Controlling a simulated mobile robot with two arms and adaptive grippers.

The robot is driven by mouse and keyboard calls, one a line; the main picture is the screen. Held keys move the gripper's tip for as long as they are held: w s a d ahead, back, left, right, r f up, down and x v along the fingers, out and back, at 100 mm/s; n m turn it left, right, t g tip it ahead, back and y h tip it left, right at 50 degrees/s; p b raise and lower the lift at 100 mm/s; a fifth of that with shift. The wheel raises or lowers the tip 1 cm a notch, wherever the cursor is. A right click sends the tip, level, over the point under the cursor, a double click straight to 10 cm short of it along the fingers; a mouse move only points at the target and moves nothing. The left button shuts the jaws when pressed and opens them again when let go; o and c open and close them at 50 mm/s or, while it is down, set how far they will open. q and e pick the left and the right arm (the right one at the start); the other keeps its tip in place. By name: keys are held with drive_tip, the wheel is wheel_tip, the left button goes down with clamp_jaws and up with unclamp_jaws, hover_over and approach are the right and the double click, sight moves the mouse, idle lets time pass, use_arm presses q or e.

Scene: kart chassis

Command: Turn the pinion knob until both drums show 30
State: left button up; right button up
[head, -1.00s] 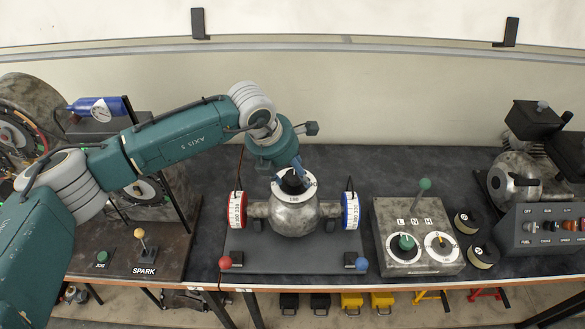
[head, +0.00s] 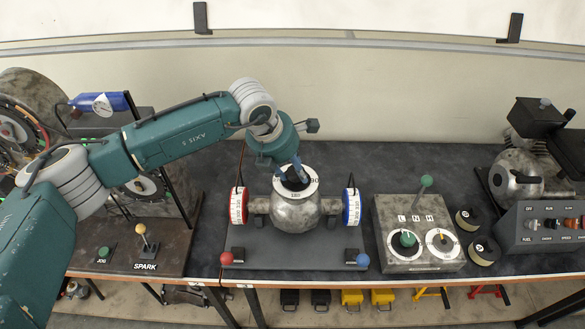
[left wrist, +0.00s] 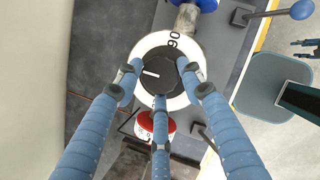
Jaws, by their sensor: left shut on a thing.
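The black pinion knob (left wrist: 155,72) has a white pointer line and sits in a white dial ring (left wrist: 183,50) marked 90, on top of a round metal housing (head: 296,213). My left gripper (head: 294,177) comes down from above, its three blue fingers shut around the knob; it fills the left wrist view (left wrist: 160,82). The red-rimmed drum (head: 238,206) is on the housing's left and the blue-rimmed drum (head: 352,206) on its right. Both have white scale bands, too small to read. At the left wrist view's right edge, my right gripper (left wrist: 305,47) shows only partly.
A red-ball lever (head: 226,258) and a blue-ball lever (head: 362,259) stand at the base plate's front corners. A grey box with dials (head: 418,235) is to the right. The spark lever (head: 141,231) is to the left. Bare bench lies behind the housing.

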use_arm(q)
drive_tip(key=shift+w+d+r, duration=0.15)
drive_tip(key=shift+d+r, duration=0.05)
drive_tip(key=shift+r, duration=0.05)
